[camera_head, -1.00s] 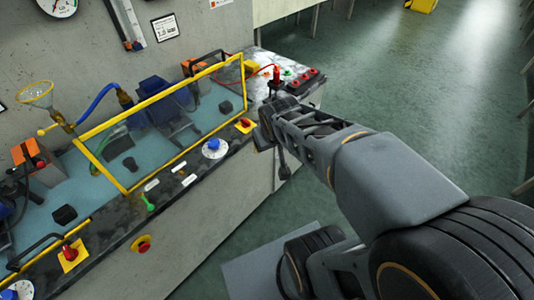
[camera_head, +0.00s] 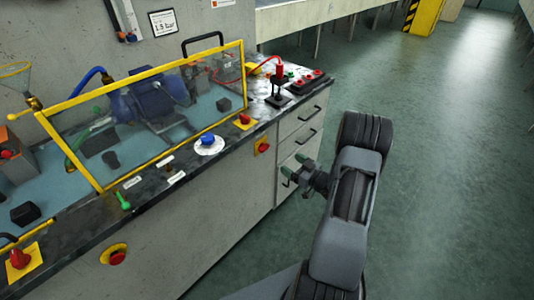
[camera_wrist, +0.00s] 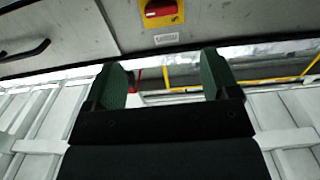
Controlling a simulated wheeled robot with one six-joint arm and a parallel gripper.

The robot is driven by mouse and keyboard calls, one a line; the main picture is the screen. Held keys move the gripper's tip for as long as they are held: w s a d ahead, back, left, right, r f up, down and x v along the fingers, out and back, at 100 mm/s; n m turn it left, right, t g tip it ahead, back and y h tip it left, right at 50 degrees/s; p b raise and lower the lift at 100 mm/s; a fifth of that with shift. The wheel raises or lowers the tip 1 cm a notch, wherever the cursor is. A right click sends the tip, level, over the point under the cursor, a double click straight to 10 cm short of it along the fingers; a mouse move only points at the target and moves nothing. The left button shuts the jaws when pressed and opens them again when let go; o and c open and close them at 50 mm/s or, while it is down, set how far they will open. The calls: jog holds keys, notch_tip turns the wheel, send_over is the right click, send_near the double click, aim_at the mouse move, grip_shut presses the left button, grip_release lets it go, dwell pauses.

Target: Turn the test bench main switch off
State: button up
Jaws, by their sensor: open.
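A red rotary switch on a yellow plate (camera_head: 262,145) sits on the bench's front face, left of the drawers. A red knob on a yellow plate, probably the same switch, shows at the top edge of the wrist view (camera_wrist: 161,12), partly cut off, with a small label beside it. My gripper (camera_head: 298,170) is in front of the drawers, right of and lower than the switch in the head view, apart from it. Its green-padded fingers are spread and empty, as the wrist view also shows (camera_wrist: 165,64).
Other red controls on yellow plates are on the bench top (camera_head: 20,260), (camera_head: 243,121), with a round red button (camera_head: 116,257) on the front. Drawer handles (camera_head: 305,158) jut out. The floor at right is clear.

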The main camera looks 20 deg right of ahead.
aim_at(267, 149)
jog(key=x, duration=1.3)
jog(key=shift+w+a+b, duration=0.1)
jog(key=shift+a+b, duration=0.1)
jog(key=shift+b, duration=0.2)
jog(key=shift+c, duration=0.3)
jog(key=c, duration=0.9)
jog(key=shift+o, duration=0.2)
